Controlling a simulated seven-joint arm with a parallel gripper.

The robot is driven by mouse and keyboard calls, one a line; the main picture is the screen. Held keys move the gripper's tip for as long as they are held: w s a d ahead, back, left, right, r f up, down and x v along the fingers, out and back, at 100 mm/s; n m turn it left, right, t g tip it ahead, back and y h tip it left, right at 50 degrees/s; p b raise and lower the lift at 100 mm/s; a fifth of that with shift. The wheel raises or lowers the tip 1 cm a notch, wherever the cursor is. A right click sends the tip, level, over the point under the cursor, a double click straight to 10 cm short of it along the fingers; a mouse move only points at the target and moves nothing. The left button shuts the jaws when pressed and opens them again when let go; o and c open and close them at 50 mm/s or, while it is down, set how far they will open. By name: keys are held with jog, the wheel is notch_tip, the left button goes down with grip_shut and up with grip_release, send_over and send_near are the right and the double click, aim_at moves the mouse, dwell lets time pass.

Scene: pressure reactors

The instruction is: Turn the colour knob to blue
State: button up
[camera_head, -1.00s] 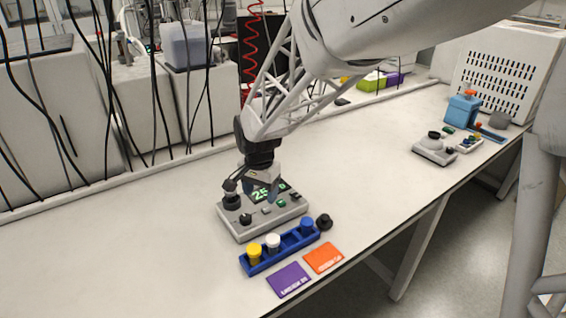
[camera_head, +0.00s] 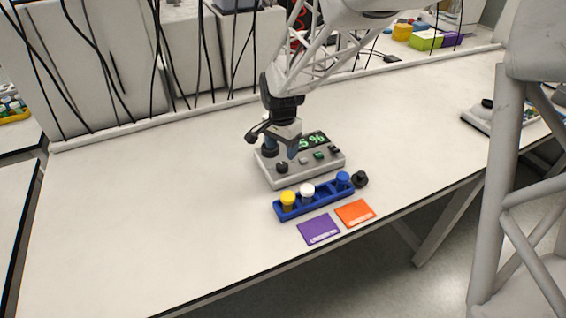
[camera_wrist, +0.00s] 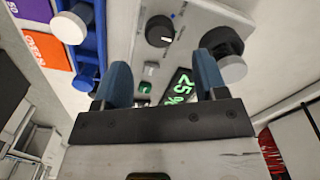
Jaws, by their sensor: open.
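A grey control box (camera_head: 312,168) stands on the bench with a green-lit display (camera_head: 313,140), which reads 25 % in the wrist view. On its left part is a small black dial (camera_head: 282,167); in the wrist view the dial (camera_wrist: 160,31) has a white pointer mark, with a small blue spot near its rim. A larger black knob (camera_wrist: 228,42) sits beside it. My gripper (camera_head: 280,147) is open above the box, its blue fingers apart and nothing between them. In the wrist view the dial lies beyond the gap between the fingertips (camera_wrist: 163,74), apart from both.
A blue rack (camera_head: 318,201) with yellow, white and blue-capped vials stands just in front of the box. A black knob-like piece (camera_head: 360,179) is at its right end. Purple (camera_head: 318,229) and orange (camera_head: 355,212) cards lie nearer the edge. The bench to the left is clear.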

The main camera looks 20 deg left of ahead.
aim_at(282, 165)
jog(key=shift+f, duration=3.4)
jog(key=c, duration=0.9)
